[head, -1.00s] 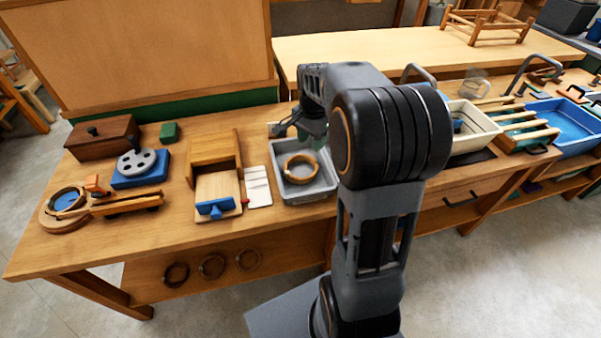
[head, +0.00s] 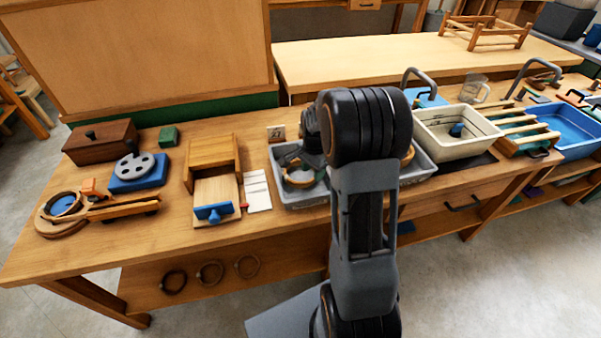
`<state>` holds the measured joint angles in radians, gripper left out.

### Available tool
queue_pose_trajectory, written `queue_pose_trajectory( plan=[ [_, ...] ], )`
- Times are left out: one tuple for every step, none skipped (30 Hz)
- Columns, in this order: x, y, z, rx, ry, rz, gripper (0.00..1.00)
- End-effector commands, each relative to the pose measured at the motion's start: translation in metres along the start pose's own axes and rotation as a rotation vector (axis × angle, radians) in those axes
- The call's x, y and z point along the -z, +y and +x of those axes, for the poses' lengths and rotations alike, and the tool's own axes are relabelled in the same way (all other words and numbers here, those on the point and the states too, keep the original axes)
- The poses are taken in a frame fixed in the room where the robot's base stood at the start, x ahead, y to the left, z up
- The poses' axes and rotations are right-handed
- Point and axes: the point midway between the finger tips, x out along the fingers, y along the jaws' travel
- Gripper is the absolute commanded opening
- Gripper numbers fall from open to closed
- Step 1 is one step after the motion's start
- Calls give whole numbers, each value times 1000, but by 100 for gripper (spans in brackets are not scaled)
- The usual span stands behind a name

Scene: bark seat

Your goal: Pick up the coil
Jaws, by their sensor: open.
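A tan coil (head: 299,182) lies in the left part of a grey tray (head: 306,200) on the workbench. Part of another tan ring or coil (head: 408,155) shows in the tray's right part, mostly hidden behind my arm. My gripper (head: 296,166) is over the left part of the tray, right by the left coil and partly covering it. The gripper is open. I cannot tell whether its fingers touch the coil.
Left of the tray are a white card (head: 257,191), a wooden box with a blue handle (head: 214,213) and a blue block with a grey disc (head: 138,173). A cream basin (head: 463,150) stands right. Several dark rings (head: 210,273) are below the bench's front edge.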

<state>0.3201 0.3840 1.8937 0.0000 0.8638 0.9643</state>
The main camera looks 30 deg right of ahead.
Motion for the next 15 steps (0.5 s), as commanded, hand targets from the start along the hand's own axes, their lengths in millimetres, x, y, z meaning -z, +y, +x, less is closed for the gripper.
queue_pose_trajectory(
  plan=[
    [0,1,8,-3,-2,0,45],
    [0,1,12,-3,-2,0,45],
    [0,1,17,-3,-2,0,45],
    [0,1,20,-3,-2,0,45],
    [0,1,22,-2,-1,0,45],
    [0,0,24,-1,-1,0,45],
    [0,0,26,-1,-1,0,45],
    [0,0,27,-1,-1,0,45],
    [0,0,28,-1,-1,0,45],
    [0,0,29,-1,-1,0,45],
    [0,0,29,-1,0,0,45],
    [0,0,29,0,0,0,45],
    [0,0,29,0,0,0,45],
    [0,0,28,0,0,0,45],
    [0,0,28,0,0,0,45]
  ],
)
